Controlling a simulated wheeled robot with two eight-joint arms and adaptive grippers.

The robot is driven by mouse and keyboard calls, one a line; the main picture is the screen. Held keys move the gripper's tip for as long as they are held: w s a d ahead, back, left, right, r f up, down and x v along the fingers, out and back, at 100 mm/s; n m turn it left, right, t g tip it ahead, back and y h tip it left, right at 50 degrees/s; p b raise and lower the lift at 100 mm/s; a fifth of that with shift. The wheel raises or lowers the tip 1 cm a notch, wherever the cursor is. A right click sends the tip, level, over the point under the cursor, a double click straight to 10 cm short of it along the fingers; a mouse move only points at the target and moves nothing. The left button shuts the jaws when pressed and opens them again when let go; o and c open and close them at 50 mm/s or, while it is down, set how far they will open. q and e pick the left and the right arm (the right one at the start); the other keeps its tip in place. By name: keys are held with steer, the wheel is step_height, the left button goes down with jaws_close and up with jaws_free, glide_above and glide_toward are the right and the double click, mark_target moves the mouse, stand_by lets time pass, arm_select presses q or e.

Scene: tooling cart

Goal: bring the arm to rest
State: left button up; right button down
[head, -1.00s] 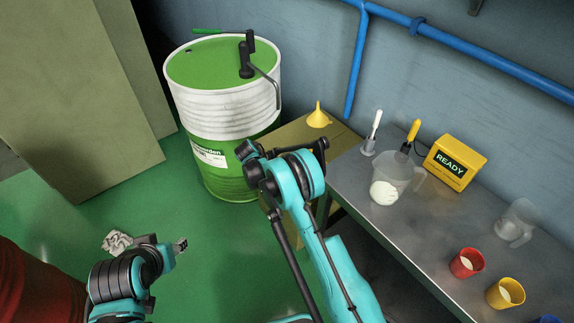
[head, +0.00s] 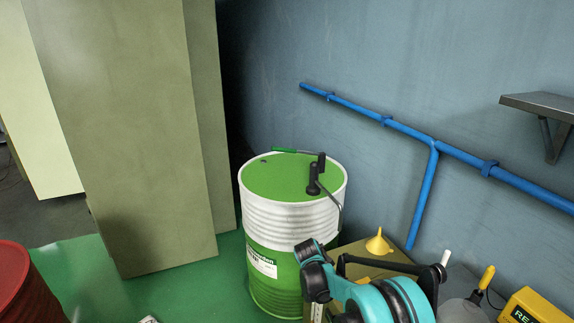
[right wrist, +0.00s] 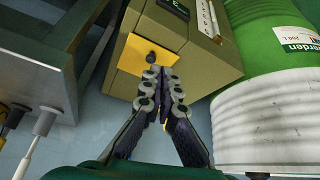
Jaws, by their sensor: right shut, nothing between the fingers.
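My right arm (head: 390,297) comes up from the bottom edge of the head view, in front of the green and white drum and the olive stand. Its gripper cannot be made out there. In the right wrist view my right gripper (right wrist: 162,72) is shut and empty, its fingertips together in front of the olive stand (right wrist: 190,45) and its yellow panel (right wrist: 135,55). I cannot tell whether the tips touch the panel. My left gripper is in neither current view.
The green and white drum (head: 290,222) with a crank pump (head: 315,177) stands close by; it fills the right of the wrist view (right wrist: 262,115). A yellow funnel (head: 379,244), the yellow READY box (head: 540,306) and a metal bench (right wrist: 50,70) are near. A red drum (head: 30,285) stands lower left.

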steer(key=s+d+r+n+t+y, duration=0.25)
steer(key=s+r+n, duration=0.25)
steer(key=s+r, duration=1.1)
steer(key=s+n+t+y, duration=0.1)
steer(key=s+n, duration=0.4)
steer(key=s, duration=1)
steer(key=shift+s+d+f+y, duration=0.15)
steer(key=shift+s+f+y, duration=0.05)
steer(key=shift+s+y, duration=0.25)
